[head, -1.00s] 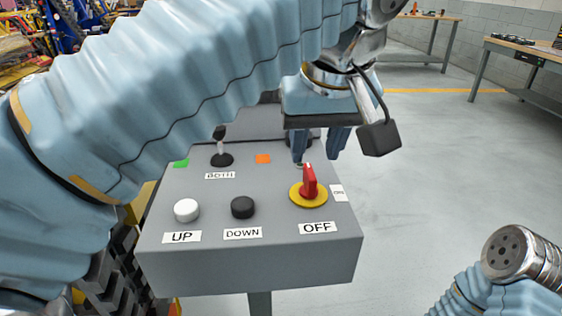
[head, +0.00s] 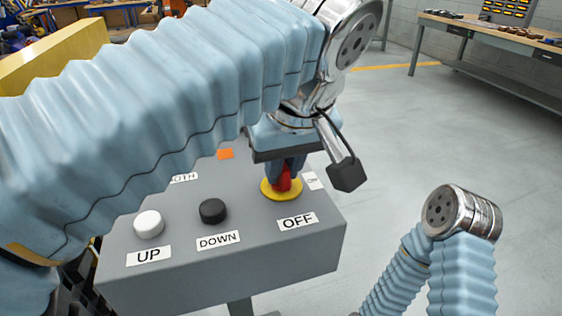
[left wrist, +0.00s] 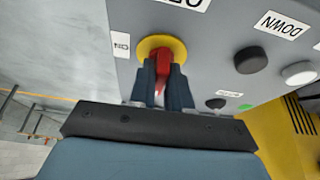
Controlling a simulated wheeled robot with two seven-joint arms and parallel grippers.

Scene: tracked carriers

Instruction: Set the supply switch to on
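The supply switch is a red handle (head: 284,181) on a yellow disc (head: 281,193), on a grey control box. The OFF label (head: 298,221) is on its near side and a small ON label (head: 313,181) on its right. My left gripper (head: 286,170) points down over the switch, its fingers closed in on both sides of the handle. The left wrist view shows the red handle (left wrist: 162,65) between the two fingertips (left wrist: 161,80). The fingers partly hide the handle, so its exact angle is unclear. My right gripper is out of view.
A white UP button (head: 149,224) and a black DOWN button (head: 213,211) stand left of the switch on the grey box (head: 230,262). A small black lever (left wrist: 216,103) stands near them. A workbench (head: 490,62) is at the back right, with open floor before it.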

